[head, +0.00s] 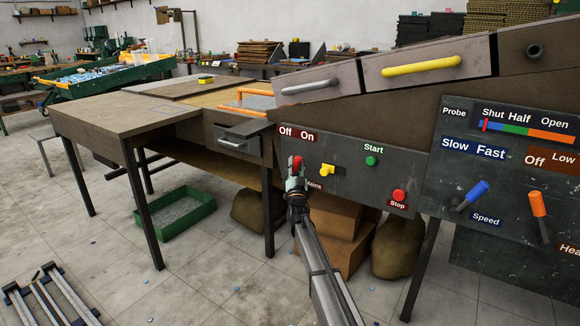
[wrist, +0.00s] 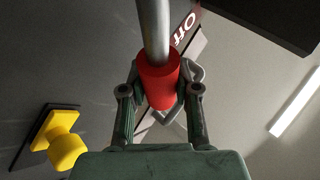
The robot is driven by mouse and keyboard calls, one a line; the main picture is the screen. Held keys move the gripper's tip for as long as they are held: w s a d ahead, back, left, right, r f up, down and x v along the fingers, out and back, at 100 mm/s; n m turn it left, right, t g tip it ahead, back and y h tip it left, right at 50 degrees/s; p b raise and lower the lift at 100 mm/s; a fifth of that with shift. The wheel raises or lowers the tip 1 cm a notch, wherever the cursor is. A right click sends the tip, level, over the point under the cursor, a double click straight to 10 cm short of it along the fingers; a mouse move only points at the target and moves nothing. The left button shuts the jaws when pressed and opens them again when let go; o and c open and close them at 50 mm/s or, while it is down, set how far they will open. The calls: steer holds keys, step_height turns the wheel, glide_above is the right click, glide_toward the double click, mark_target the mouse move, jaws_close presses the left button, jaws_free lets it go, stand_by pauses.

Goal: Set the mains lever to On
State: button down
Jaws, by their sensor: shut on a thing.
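The mains lever is a red grip (head: 297,162) on the grey panel, below the Off and On labels. In the wrist view its red grip (wrist: 158,78) and grey shaft (wrist: 154,28) run between my fingers. My gripper (head: 296,179) is shut on the red grip, with a finger on each side. The Off label (wrist: 185,30) shows close to the shaft in the wrist view. The lower name label (head: 314,185) is partly hidden by my gripper. I cannot tell clearly which label the lever points to.
A yellow switch (head: 327,170) sits close to the right of the lever. Beyond it are the green Start button (head: 371,161) and red Stop button (head: 399,195). Blue (head: 472,195) and orange (head: 539,212) levers stand on the right panel. A drawer (head: 238,138) juts out left.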

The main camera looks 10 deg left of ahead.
steer(key=shift+d, duration=0.1)
steer(key=c, duration=0.8)
jaws_free()
steer(key=v, duration=1.2)
